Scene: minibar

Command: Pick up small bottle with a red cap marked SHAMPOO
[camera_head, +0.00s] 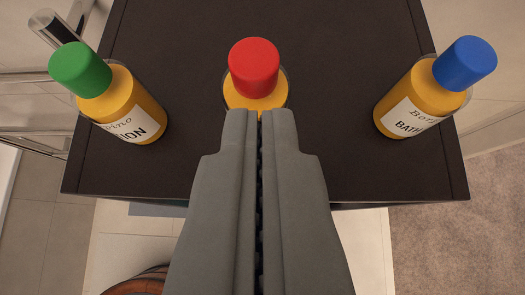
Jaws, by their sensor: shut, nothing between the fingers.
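The small bottle with a red cap (254,68) stands on the dark cabinet top, in the upper middle of the view. Its yellow body (232,97) shows just below the cap, and its label is hidden behind my gripper. My gripper (259,114) is shut and empty. Its grey fingers reach up from the bottom edge, and their tips overlap the lower part of the red-capped bottle in the picture. I cannot tell whether they touch it.
A green-capped yellow bottle (122,104) stands left and a blue-capped one (425,98) right, both on the dark cabinet top (340,160). The cabinet's front edge crosses below them. A metal rail (60,28) is at the upper left. A brown round object (138,283) is at the bottom.

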